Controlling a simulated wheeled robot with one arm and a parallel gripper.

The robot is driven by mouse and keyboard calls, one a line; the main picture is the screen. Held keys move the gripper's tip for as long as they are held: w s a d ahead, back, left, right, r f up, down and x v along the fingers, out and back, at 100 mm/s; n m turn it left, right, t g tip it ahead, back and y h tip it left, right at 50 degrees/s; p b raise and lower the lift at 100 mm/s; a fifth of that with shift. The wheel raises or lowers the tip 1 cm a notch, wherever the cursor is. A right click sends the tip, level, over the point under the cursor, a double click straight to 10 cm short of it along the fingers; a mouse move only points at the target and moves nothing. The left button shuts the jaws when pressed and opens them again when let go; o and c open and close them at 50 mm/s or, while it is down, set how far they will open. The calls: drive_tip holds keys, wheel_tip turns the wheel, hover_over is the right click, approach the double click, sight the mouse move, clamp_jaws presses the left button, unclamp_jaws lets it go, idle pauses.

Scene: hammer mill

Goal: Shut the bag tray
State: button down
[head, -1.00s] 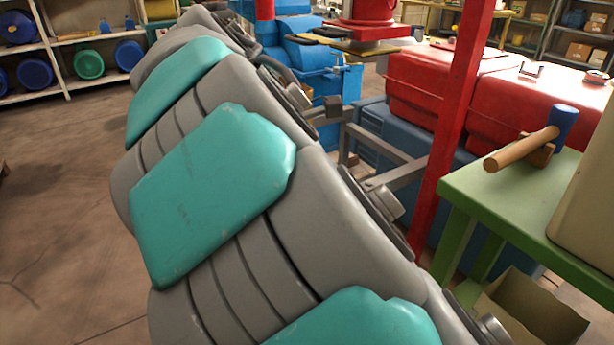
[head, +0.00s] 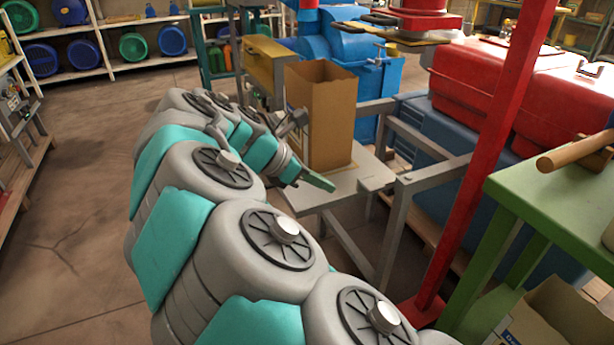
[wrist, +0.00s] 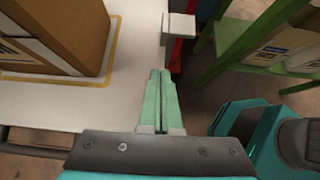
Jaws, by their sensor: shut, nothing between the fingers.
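The bag tray (head: 308,196) is a pale grey platform on a metal frame, in the middle of the head view. A tall brown paper bag (head: 322,115) stands on it inside a yellow outline; its lower part shows in the wrist view (wrist: 62,32). A pale block (wrist: 178,30) sits at the tray's edge beyond my fingertips. My gripper (head: 331,186) is at the tray's near side, its green fingers shut and empty. In the wrist view the gripper (wrist: 160,75) points toward the block, apart from it in the picture. Whether the fingers touch the tray is unclear.
A red post (head: 492,150) and a green table (head: 555,190) stand right of the tray. A cardboard box (head: 560,318) is low at the right. Blue machinery (head: 372,90) stands behind the bag. Open floor lies at the left.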

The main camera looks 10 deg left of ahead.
sight(347, 194)
drive_tip(key=w+d, duration=0.1)
drive_tip(key=w+d+f, duration=0.1)
drive_tip(key=d, duration=0.1)
drive_tip(key=shift+d, duration=0.15)
drive_tip(key=shift+w+d, duration=0.45)
drive_tip(key=shift+d, duration=0.1)
drive_tip(key=shift+w+d+r, duration=0.15)
drive_tip(key=shift+w+d, duration=0.1)
drive_tip(key=w+d+p, duration=0.1)
drive_tip(key=d, duration=0.1)
drive_tip(key=w+d+p, duration=0.1)
drive_tip(key=d+p, duration=0.1)
drive_tip(key=w+d+p, duration=0.2)
drive_tip(key=shift+d, duration=0.2)
drive_tip(key=shift+a+f, duration=0.1)
drive_tip(key=shift+f, duration=0.1)
drive_tip(key=shift+a, duration=0.1)
